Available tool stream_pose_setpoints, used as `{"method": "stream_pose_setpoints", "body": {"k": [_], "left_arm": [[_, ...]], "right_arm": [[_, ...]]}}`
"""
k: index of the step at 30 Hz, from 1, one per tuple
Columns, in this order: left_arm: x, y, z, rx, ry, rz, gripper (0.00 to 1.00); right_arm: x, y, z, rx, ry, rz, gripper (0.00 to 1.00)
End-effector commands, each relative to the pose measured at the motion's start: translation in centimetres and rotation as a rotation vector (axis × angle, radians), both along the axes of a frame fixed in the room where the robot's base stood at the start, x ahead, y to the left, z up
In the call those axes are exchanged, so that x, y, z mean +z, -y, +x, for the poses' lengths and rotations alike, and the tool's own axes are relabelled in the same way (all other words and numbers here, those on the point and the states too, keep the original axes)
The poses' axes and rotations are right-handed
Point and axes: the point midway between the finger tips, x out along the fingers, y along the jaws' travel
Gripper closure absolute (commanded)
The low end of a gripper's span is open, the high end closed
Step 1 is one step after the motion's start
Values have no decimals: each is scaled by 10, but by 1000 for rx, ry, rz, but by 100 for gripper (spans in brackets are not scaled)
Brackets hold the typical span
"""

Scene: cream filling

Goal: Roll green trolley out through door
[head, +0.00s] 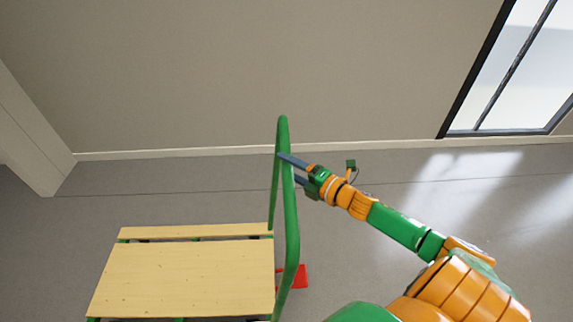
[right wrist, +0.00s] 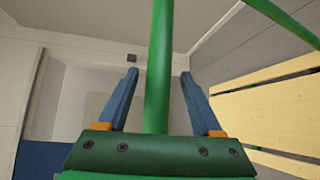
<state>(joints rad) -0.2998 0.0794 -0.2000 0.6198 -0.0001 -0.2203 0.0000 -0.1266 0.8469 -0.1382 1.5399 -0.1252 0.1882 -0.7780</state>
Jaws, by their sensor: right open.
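The green trolley has a pale wooden plank deck (head: 180,278) and a tall green tube handle (head: 291,225) at its right end. It stands at the lower left of the head view. My right gripper (head: 288,168) reaches in from the right at the upper part of the handle. In the right wrist view, the handle tube (right wrist: 160,45) runs between the two open fingers, with a gap on each side. The planks (right wrist: 270,105) show at the right there. My left gripper is not in view. I cannot identify the door for certain.
A plain beige wall (head: 240,75) with a pale skirting runs behind the trolley. A dark-framed glass pane (head: 510,70) is at the upper right. A pale post or jamb (head: 25,130) stands at the left. A red part (head: 300,276) sits low beside the handle. Grey floor (head: 350,240) is clear.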

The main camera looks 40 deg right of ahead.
Motion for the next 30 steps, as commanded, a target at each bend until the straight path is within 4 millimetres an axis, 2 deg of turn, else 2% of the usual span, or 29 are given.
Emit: {"method": "stream_pose_setpoints", "body": {"k": [3,11,14,18,19,30], "left_arm": [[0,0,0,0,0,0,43],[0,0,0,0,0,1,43],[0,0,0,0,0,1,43],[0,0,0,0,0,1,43],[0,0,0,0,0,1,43],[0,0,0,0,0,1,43]], "right_arm": [[0,-1,6,0,0,0,33],[-1,-2,8,1,-1,1,33],[-1,-2,7,0,-1,1,57],[-1,-2,7,0,-1,1,95],[-1,-2,7,0,-1,1,100],[-2,-2,7,0,-2,0,100]]}}
